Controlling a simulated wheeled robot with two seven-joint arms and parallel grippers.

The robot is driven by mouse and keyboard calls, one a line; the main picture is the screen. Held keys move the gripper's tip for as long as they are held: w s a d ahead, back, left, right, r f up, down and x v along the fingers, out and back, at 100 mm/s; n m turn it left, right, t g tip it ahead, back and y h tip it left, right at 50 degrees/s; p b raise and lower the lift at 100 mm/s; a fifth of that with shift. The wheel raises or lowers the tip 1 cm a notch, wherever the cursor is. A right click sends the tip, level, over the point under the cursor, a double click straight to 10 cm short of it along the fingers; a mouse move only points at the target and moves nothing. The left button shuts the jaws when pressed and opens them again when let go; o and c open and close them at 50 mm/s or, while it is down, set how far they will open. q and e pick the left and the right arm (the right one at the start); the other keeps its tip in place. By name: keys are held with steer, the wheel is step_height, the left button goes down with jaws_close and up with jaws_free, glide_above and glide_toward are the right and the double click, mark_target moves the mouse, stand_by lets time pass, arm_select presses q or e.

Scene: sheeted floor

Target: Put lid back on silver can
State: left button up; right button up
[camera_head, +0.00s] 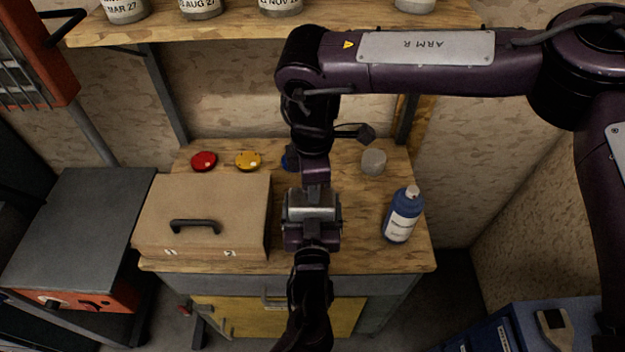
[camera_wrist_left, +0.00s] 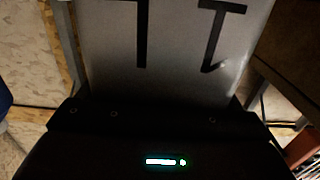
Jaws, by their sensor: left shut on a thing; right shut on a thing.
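The silver can (camera_head: 313,213) is in the middle of the head view, held between my two arms over the worktop. My left gripper (camera_head: 306,238) is shut on it from the near side. In the left wrist view the can's pale grey wall (camera_wrist_left: 180,60) with black marks fills the upper middle. My right gripper (camera_head: 315,182) reaches down from above at the can's top, shut on what seems to be the lid. The lid is mostly hidden by that gripper, and I cannot tell if it touches the can's rim.
A brown box (camera_head: 190,200) with a black handle stands left on the wooden worktop (camera_head: 340,255). Red (camera_head: 204,161) and yellow (camera_head: 248,160) round items, a grey cup-like object (camera_head: 373,161) and a blue bottle (camera_head: 402,216) stand around. A shelf (camera_head: 240,32) with dated cans is above.

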steer(key=shift+f, duration=0.3)
arm_select(q)
steer(key=c, duration=0.5)
arm_select(e)
steer(key=m, duration=0.4)
steer(key=shift+m, duration=0.4)
steer(key=m, duration=0.4)
steer(key=shift+m, duration=0.3)
steer(key=m, duration=1)
steer(key=shift+a, duration=0.1)
steer(key=o, duration=0.9)
